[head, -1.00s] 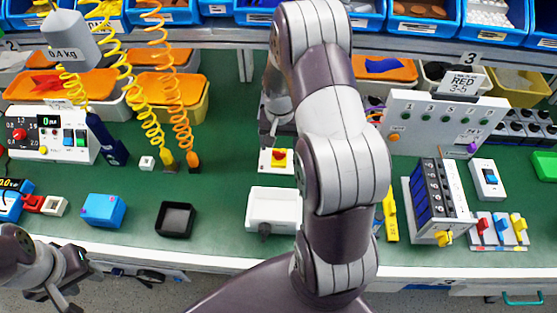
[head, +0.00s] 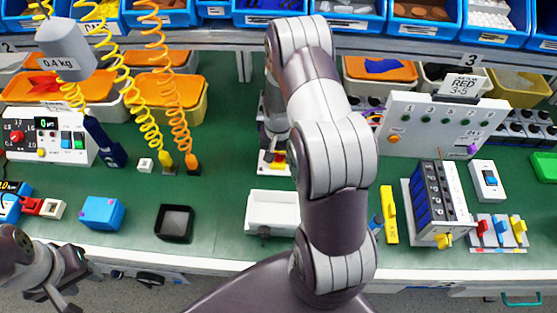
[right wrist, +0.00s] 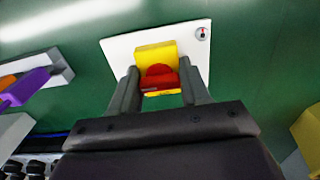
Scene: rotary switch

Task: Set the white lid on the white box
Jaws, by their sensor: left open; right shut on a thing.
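The white box (head: 263,212) stands open on the green bench near its front edge, left of my right arm in the head view. My right gripper (right wrist: 158,72) is shut on the red knob (right wrist: 160,77) of a yellow rotary switch (right wrist: 156,52), which sits on a white plate (right wrist: 118,50). In the head view my right gripper (head: 274,146) partly hides this switch, behind the white box. My left gripper (head: 68,284) is open and empty at the lower left, in front of the bench edge.
A black tray (head: 174,237) and a blue box (head: 102,213) stand left of the white box. A yellow tool (head: 389,214) and a breaker block (head: 437,205) are to the right. Coiled yellow and orange cords (head: 178,115) hang at the left. Green bench around the black tray is free.

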